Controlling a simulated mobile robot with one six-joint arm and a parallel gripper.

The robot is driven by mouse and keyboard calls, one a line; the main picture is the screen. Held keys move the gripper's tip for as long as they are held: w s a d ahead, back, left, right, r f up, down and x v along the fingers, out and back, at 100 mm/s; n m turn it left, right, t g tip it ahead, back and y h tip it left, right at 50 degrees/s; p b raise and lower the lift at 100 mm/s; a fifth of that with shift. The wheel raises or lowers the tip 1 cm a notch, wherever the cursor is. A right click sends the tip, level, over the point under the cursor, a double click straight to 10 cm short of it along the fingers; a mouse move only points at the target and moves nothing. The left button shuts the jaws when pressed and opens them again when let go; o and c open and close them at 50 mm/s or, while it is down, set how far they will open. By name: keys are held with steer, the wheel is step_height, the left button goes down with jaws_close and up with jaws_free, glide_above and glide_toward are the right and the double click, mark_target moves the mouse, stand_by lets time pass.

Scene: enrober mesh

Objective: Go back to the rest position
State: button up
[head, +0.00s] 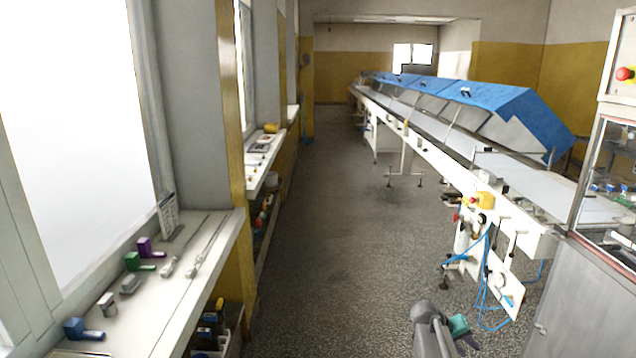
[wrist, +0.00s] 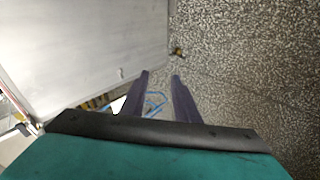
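My gripper (wrist: 160,75) shows in the wrist view with its two dark fingers apart and nothing between them. Below the fingertips are speckled floor and a blue hose. In the head view my arm (head: 432,330) is at the bottom, right of centre, over the floor. No object is held.
A long conveyor line (head: 430,150) with blue covers (head: 490,95) runs along the right. A glass-fronted cabinet (head: 610,180) stands at the far right. A windowsill shelf (head: 190,285) with small tools is on the left. The floor aisle (head: 330,220) between is clear.

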steer(key=s+a+f+n+g+y, duration=0.1)
steer(key=s+a+f+g+y, duration=0.1)
steer(key=s+a+f, duration=0.75)
steer(key=s+a+f+n+g+y, duration=0.15)
steer(key=s+a+f, duration=0.45)
steer(key=s+f, duration=0.65)
steer(key=s+a+f+g+y, duration=0.2)
steer(key=s+a, duration=0.4)
steer(key=s, duration=0.3)
steer(key=s+a+f+m+g+y, duration=0.1)
steer(key=s+a+f+y, duration=0.2)
steer(key=s, duration=0.7)
steer(key=a+f, duration=0.2)
steer(key=a, duration=0.2)
steer(key=shift+s+f+g, duration=0.3)
steer(key=shift+g, duration=0.05)
